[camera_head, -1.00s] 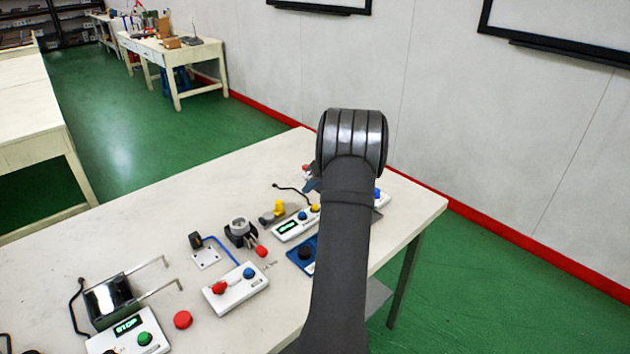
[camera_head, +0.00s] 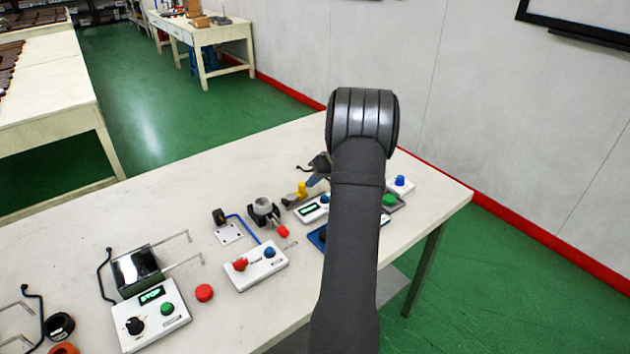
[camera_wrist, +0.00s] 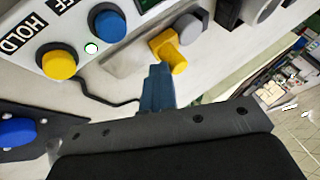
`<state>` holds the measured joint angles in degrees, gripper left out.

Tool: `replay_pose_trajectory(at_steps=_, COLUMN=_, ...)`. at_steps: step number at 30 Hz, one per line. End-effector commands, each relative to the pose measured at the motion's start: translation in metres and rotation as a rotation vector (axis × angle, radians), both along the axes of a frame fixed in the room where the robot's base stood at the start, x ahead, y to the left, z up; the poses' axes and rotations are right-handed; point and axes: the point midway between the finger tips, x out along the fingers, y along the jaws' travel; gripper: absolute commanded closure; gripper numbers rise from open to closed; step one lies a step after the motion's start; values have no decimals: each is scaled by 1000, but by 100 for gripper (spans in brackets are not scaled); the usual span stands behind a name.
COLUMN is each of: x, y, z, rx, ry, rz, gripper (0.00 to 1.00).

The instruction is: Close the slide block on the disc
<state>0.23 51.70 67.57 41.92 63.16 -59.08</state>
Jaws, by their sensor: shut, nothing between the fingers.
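A yellow block with a round knob (camera_head: 302,188) sits on a small grey fixture (camera_head: 293,200) left of my forearm. In the wrist view, the yellow block (camera_wrist: 168,48) stands just beyond my fingertips, with a grey rounded piece (camera_wrist: 188,28) beside it. I cannot tell which part is the disc. My gripper (camera_wrist: 160,68) is shut and empty, its blue fingers pointing at the yellow block. It is very close to it; I cannot tell if they touch. In the head view, my gripper (camera_head: 314,184) is partly hidden by my arm.
A white control box (camera_wrist: 80,50) with yellow and blue knobs lies left of my fingers, with a black cable (camera_wrist: 110,100) near it. A grey device with a red knob (camera_head: 264,210) and a white box (camera_head: 255,268) stand farther left. Open tabletop lies behind.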

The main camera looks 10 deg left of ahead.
Motion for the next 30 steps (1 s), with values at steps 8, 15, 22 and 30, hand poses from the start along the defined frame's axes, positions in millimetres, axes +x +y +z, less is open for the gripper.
replay_pose_trajectory(at_steps=8, x=-3, y=6, z=0, rx=5, ry=6, rz=6, gripper=100)
replay_pose_trajectory(at_steps=15, x=7, y=-9, z=-1, rx=4, ry=4, rz=2, gripper=100)
replay_pose_trajectory(at_steps=22, x=20, y=-49, z=22, rx=1, ry=-5, rz=-3, gripper=100)
replay_pose_trajectory(at_steps=30, x=16, y=-82, z=65, rx=0, ry=-3, rz=-4, gripper=100)
